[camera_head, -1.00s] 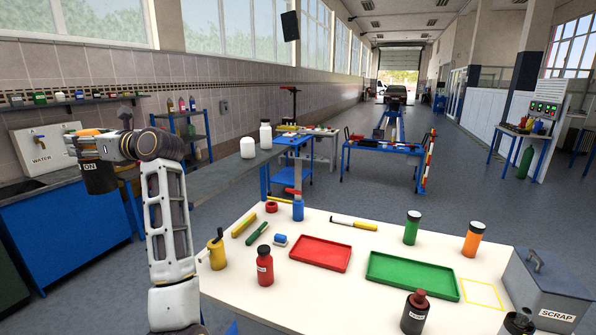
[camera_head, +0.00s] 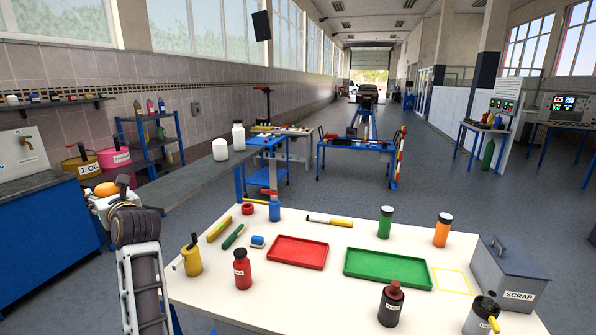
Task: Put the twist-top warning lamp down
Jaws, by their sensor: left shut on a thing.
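The warning lamp, of which an orange top (camera_head: 105,190) shows, is at the left in the head view. My left gripper (camera_head: 110,201) is shut on it, off the left side of the white table (camera_head: 215,291). The lamp's body is mostly hidden by the gripper and wrist. A thin yellow square outline (camera_head: 452,281) on the table, between the green tray and the scrap box, is empty. My right gripper is not in view.
The table bears a red tray (camera_head: 298,252), a green tray (camera_head: 387,268), a grey scrap box (camera_head: 510,277), a red bottle (camera_head: 242,270), a dark bottle (camera_head: 391,305) and a yellow can (camera_head: 191,257). Some bare tabletop lies at the front middle.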

